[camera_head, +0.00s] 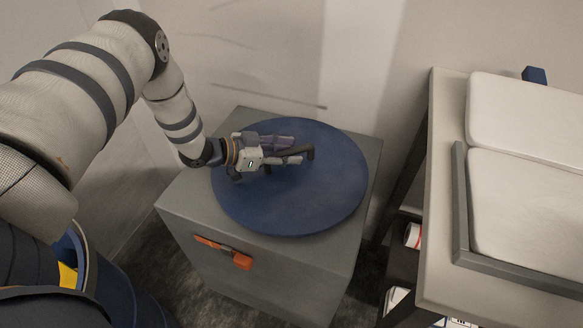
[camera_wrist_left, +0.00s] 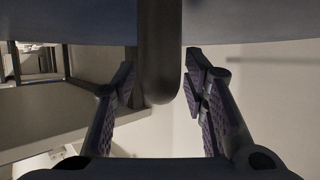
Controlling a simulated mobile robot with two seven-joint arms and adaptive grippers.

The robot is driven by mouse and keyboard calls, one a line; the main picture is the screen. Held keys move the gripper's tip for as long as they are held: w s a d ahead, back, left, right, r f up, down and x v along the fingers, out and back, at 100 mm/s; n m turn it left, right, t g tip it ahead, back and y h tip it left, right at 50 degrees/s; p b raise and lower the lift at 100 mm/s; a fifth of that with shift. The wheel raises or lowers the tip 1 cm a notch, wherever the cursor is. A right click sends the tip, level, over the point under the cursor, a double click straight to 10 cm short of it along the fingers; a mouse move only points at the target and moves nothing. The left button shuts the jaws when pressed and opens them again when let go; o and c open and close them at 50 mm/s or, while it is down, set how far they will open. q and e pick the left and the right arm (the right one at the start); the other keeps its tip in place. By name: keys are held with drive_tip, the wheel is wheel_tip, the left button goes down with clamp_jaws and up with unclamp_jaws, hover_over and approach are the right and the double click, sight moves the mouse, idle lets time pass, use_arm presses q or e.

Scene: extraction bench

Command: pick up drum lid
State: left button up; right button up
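The drum lid (camera_head: 325,197) is a dark blue disc lying flat on a grey cabinet, with a dark bar handle (camera_head: 309,152) near its middle. My left gripper (camera_head: 291,151) is low over the lid at the handle. In the left wrist view, the gripper's two fingers (camera_wrist_left: 161,84) stand one on each side of the dark handle (camera_wrist_left: 160,50), with a visible gap on both sides. It is open around the handle and not closed on it. The lid's blue surface (camera_wrist_left: 65,22) fills the top of that view. My right gripper is not in view.
The grey cabinet (camera_head: 195,205) has an orange latch (camera_head: 238,259) on its front. A wall stands close behind. To the right is a bench (camera_head: 440,130) with white pads (camera_head: 530,205) and items on a shelf below.

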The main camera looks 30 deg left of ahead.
use_arm(q)
drive_tip(key=shift+w+d+f, duration=0.25)
drive_tip(key=shift+w+f, duration=0.05)
drive_tip(key=shift+w, duration=0.1)
clamp_jaws()
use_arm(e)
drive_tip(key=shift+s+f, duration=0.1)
use_arm(q)
drive_tip(key=shift+r, duration=0.25)
drive_tip(key=shift+w+r, duration=0.1)
drive_tip(key=shift+r, duration=0.15)
wheel_tip(320, 180, up, 4)
drive_tip(key=shift+d+f+p, duration=0.15)
drive_tip(key=shift+p, duration=0.5)
drive_tip(key=s+d+r+p, duration=0.3)
drive_tip(key=s+d+r, duration=0.5)
drive_tip(key=s+d, duration=0.1)
drive_tip(key=shift+s+r+p, duration=0.3)
drive_tip(key=shift+s+p, duration=0.1)
drive_tip(key=shift+s, duration=0.4)
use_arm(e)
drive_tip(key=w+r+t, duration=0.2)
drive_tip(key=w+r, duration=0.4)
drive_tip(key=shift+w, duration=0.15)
